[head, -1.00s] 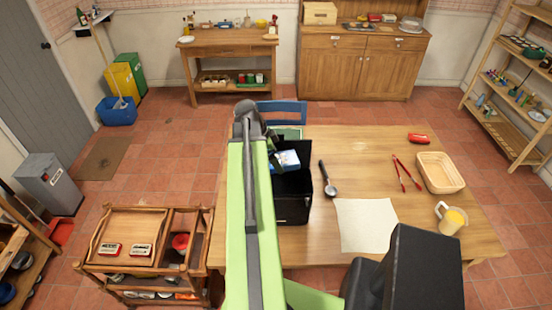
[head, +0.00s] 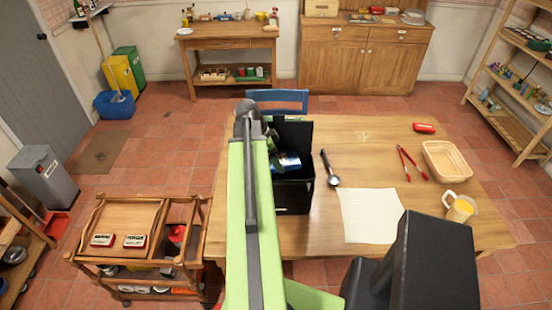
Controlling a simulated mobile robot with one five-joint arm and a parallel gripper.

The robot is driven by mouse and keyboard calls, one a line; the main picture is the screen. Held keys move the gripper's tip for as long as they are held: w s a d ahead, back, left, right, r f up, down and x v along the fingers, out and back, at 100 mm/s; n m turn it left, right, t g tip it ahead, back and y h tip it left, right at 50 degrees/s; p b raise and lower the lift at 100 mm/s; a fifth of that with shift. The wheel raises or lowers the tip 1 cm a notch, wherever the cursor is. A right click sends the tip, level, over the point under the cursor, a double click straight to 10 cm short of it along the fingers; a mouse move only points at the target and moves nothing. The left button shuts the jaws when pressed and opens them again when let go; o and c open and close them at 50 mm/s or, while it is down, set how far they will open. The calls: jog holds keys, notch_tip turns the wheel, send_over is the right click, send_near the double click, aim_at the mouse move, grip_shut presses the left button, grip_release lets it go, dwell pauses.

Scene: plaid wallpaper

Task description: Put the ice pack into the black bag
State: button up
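The black bag (head: 293,197) stands open on the wooden table, left of the table's middle, with its dark lid (head: 297,130) raised at the back. A blue and white ice pack (head: 288,163) shows at the bag's mouth, seemingly tilted and partly within the opening. My gripper (head: 270,146) is at the bag's left side, close to the ice pack. My green arm hides much of it and the bag's left part. I cannot tell whether its fingers touch the ice pack or are open.
To the right on the table (head: 385,170) are a dark scoop (head: 332,173), a pale cloth (head: 370,216), red tongs (head: 408,162), a wicker basket (head: 447,161), a yellow-filled jug (head: 460,208) and a red item (head: 424,128). A wooden trolley (head: 130,235) stands left; a blue chair (head: 277,97) stands behind.

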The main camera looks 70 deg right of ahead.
dwell(0.3)
jog(key=o, duration=1.6)
jog(key=shift+o, duration=0.2)
jog(key=p+v, duration=1.6)
jog(key=v, duration=0.1)
jog(key=shift+r, duration=0.2)
jog(key=shift+w+a, duration=0.1)
jog(key=shift+w, duration=0.1)
